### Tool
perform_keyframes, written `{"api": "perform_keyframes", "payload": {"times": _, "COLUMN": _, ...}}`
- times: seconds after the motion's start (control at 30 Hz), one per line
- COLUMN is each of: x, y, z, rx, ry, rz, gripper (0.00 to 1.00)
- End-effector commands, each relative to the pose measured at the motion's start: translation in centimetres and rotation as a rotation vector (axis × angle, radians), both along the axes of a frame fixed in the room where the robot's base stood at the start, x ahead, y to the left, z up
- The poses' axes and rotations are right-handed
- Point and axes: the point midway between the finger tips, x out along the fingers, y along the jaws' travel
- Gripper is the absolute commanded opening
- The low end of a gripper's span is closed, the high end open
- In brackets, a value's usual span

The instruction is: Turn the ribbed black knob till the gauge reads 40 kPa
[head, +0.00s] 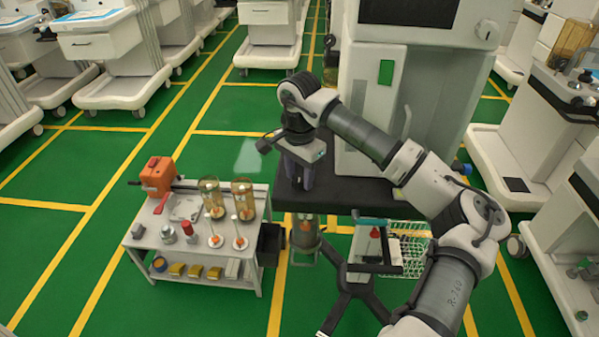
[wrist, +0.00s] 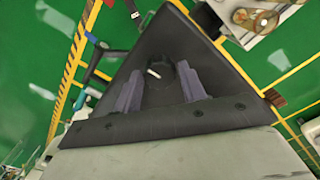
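My gripper (head: 298,183) points down over the front left of the dark cart top (head: 345,195). In the wrist view, its two grey-purple fingers (wrist: 158,71) stand apart, so it is open. A dark round shape (wrist: 165,84) with a small white mark shows between the fingers and may be the knob. I cannot make out ribs or tell whether a finger touches it. In the head view nothing of a knob can be told apart beneath the gripper. No readable gauge face shows in either view.
A tall grey-white cabinet (head: 440,100) stands right behind the gripper. A low trolley (head: 140,240) with an orange device (head: 158,174) and jars stands to the left. A wire basket (head: 410,250) hangs below the cart top. Green floor is free at left.

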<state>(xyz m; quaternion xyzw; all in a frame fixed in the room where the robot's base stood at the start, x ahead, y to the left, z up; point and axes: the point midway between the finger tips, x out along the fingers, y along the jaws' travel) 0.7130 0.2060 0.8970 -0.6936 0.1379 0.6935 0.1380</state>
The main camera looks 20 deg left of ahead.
Motion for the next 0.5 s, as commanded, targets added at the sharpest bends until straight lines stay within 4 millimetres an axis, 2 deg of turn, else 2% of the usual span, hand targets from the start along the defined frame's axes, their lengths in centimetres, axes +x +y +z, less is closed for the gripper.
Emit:
{"api": "perform_keyframes", "payload": {"times": 0.03, "x": 0.00, "y": 0.00, "z": 0.02, "rx": 0.000, "ry": 0.000, "rz": 0.000, "gripper": 0.34}}
{"api": "perform_keyframes", "payload": {"times": 0.2, "x": 0.00, "y": 0.00, "z": 0.03, "rx": 0.000, "ry": 0.000, "rz": 0.000, "gripper": 0.12}}
{"api": "perform_keyframes", "payload": {"times": 0.5, "x": 0.04, "y": -0.02, "z": -0.05, "rx": -0.001, "ry": -0.002, "rz": -0.033, "gripper": 0.11}}
